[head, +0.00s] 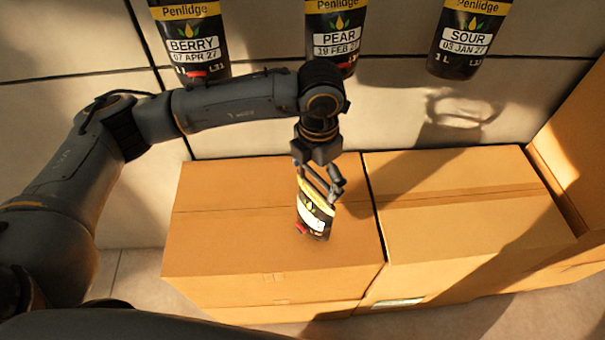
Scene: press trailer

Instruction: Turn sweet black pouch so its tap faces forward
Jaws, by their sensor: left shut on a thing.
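A black pouch (314,221) with a yellow band and a white label is at the left cardboard box, seen from above. Its label is washed out by light, so I cannot read whether it says sweet. A small red part, perhaps the tap, shows at its lower left edge. My left gripper (321,185) comes down over the pouch and is shut on its upper end. I cannot tell whether the pouch rests on the box top or hangs just above it. My right gripper is not in view.
The left cardboard box (225,235) and right cardboard box (460,225) stand side by side against the wall. A berry pouch (192,35), a pear pouch (335,30) and a sour pouch (468,40) hang above. The right box's top is clear.

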